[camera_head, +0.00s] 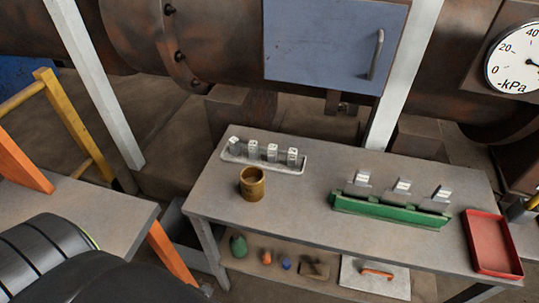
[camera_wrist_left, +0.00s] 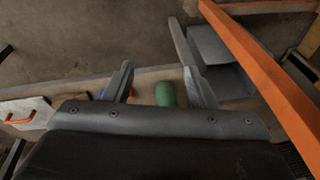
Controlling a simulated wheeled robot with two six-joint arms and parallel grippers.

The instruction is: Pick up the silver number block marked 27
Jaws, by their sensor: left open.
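In the head view several small silver blocks with white tops stand in a row in a pale tray (camera_head: 262,163) at the table's back left. Three more pale silver blocks with white labels stand in a green rack (camera_head: 390,210) further right. The markings are too small to read, so I cannot tell which block is 27. My left gripper (camera_wrist_left: 150,50) is open and empty in the left wrist view, above the floor and lower shelf, away from the blocks. My left arm shows at the head view's lower left; its fingers are not visible there. My right gripper is not in view.
A brass-coloured cup (camera_head: 252,184) stands in front of the pale tray. A red tray (camera_head: 491,243) lies at the table's right end. The lower shelf holds a green object (camera_head: 239,246), small items and a lid with an orange handle (camera_head: 377,273). An orange bar (camera_wrist_left: 262,70) crosses the wrist view.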

